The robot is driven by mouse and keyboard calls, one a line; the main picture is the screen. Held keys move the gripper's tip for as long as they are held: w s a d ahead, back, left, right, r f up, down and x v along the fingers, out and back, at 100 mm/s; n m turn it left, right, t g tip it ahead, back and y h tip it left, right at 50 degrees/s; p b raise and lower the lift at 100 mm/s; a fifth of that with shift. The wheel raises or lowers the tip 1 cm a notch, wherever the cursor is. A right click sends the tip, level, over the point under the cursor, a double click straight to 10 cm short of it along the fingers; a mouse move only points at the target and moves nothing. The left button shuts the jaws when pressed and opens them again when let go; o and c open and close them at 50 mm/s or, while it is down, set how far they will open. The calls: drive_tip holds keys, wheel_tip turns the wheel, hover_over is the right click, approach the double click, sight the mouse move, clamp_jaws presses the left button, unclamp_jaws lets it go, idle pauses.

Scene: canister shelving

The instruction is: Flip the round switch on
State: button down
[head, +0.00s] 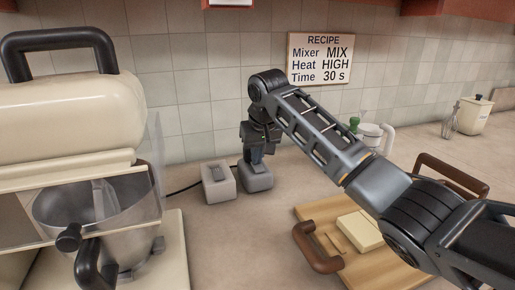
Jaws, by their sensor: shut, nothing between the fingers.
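Two small grey switch boxes stand side by side on the counter by the wall. The left box (218,186) has a rectangular rocker-like piece on its top. The right box (257,181) is partly covered by my gripper (256,161), so the shape of its switch and its position are hidden. My gripper points down, shut and empty, with its fingertips at or just above the top of the right box. I cannot tell whether they touch it.
A cream mixer (75,120) with a metal bowl (88,212) fills the left. A wooden board (335,225) with brown handles lies at right, under my arm. A recipe sign (320,59) hangs on the tiled wall. Counter in front of the boxes is clear.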

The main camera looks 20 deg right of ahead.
sight(259, 169)
drive_tip(key=shift+w+p, duration=0.1)
drive_tip(key=shift+p, duration=0.2)
drive_tip(key=shift+f, duration=0.15)
drive_tip(key=shift+s+p, duration=0.8)
drive_tip(key=shift+s, duration=0.05)
drive_tip(key=shift+r+p, duration=0.6)
drive_tip(key=shift+r, duration=0.05)
drive_tip(key=p+v, duration=0.3)
drive_tip(key=shift+w+r, duration=0.25)
drive_tip(key=shift+r, duration=0.05)
drive_tip(key=b+v, duration=0.2)
drive_tip(key=v, duration=0.7)
drive_tip(key=shift+s, duration=0.25)
